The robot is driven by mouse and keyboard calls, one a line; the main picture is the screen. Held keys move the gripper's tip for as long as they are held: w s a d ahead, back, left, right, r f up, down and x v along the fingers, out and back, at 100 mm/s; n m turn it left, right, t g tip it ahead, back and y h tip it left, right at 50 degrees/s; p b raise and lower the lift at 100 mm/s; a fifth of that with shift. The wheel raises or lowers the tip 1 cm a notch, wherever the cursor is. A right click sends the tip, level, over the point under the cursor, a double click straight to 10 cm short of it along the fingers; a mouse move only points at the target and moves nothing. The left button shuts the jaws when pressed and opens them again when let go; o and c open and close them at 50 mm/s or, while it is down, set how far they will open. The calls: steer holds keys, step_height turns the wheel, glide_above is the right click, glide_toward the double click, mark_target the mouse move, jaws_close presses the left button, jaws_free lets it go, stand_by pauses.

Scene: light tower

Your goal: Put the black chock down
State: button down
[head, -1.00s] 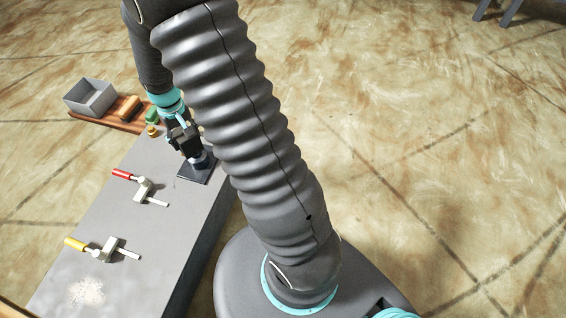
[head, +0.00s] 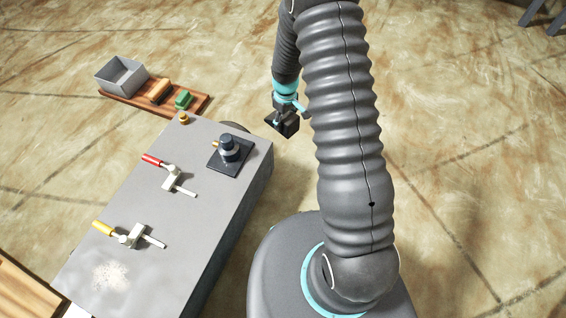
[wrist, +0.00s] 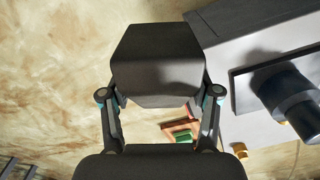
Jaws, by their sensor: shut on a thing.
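The black chock (wrist: 158,62) is a dark, faceted block that fills the upper middle of the wrist view. My gripper (wrist: 160,98) is shut on it, with one finger on each side. In the head view my gripper (head: 284,120) hangs beyond the bench's right edge, over bare floor. The chock (head: 283,128) shows there as a small dark shape at the fingertips. The chock's far side is hidden in the wrist view.
A grey bench (head: 215,180) carries a dark pad with a cylindrical fitting (head: 228,147), a red-handled clamp (head: 172,175) and a yellow-handled clamp (head: 130,235). A wooden tray (head: 195,104) with a grey box (head: 122,76) lies behind.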

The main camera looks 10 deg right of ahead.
steer(key=f+n, duration=0.1)
steer(key=f, duration=0.7)
steer(key=f+n, duration=0.1)
steer(key=f, duration=0.8)
steer(key=w+f+n, duration=0.1)
steer(key=f+n, duration=0.1)
steer(key=f, duration=0.7)
steer(key=shift+f, duration=0.2)
steer(key=shift+f+b, duration=0.2)
steer(key=shift+b, duration=0.1)
steer(key=shift+c, duration=1.2)
jaws_free()
steer(key=shift+r, duration=0.1)
